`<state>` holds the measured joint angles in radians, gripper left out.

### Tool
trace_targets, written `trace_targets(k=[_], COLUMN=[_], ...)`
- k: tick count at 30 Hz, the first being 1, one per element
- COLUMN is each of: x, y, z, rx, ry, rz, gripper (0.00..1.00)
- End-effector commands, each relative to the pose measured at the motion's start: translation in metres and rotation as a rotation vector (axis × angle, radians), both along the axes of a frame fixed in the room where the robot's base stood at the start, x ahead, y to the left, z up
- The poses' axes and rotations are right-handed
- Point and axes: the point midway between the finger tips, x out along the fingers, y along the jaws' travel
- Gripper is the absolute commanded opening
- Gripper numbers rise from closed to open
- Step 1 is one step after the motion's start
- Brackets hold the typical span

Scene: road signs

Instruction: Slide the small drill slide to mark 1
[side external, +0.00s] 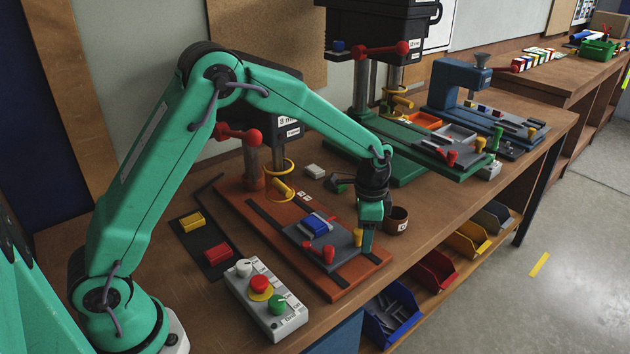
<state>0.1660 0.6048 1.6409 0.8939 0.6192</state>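The small drill (264,150) stands at the left on an orange-red base (345,291). On that base sits a grey slide plate (297,238) with a blue block (315,225), red knobs (329,252) and a yellow knob (358,237). My gripper (367,250) points down at the right end of the slide, right beside the yellow knob. The fingers overlap in this view, so I cannot tell whether they are open or touching the knob. The mark numbers are too small to read.
A control box (266,300) with buttons stands in front. Red and yellow blocks lie on a black mat (190,237) at left. A larger drill with a green base (408,172) stands behind. Bins (392,316) hang below the bench edge.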

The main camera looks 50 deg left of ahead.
Motion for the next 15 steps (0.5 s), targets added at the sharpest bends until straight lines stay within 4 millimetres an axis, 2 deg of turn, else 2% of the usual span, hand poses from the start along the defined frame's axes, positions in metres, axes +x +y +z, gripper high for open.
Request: trace_targets(k=[4, 15], x=[-0.002, -0.001], y=[-0.022, -0.02], z=[-0.002, 0.053], rx=[0.002, 0.0], ry=[0.008, 0.001], rz=[-0.004, 0.0], gripper=[0.48, 0.48])
